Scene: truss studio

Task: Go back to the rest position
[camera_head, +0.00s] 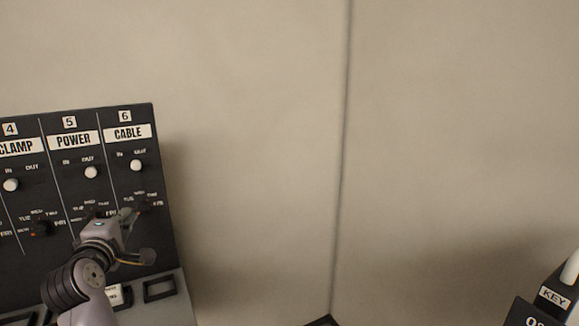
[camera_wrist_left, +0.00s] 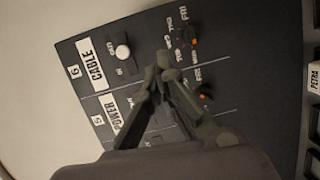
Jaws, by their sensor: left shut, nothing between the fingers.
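My left gripper (camera_head: 128,217) is in front of the lower part of a black control panel (camera_head: 175,235) in the head view. In the left wrist view its fingers (camera_wrist_left: 162,68) meet at the tips, shut and empty, over the panel's CABLE and POWER columns. I cannot tell whether the tips touch the panel. The CABLE column has a white knob (camera_head: 136,165), also seen in the left wrist view (camera_wrist_left: 122,52). The POWER column has another white knob (camera_head: 91,172). My gripper hides part of the day dials below. My right gripper is not in view.
A slotted ledge (camera_head: 160,289) runs below the panel. A dark box labelled KEY (camera_head: 555,297) stands at the lower right. A dark corner of something (camera_head: 322,321) shows at the bottom middle. The pale wall (camera_head: 250,150) between is bare, with a vertical seam.

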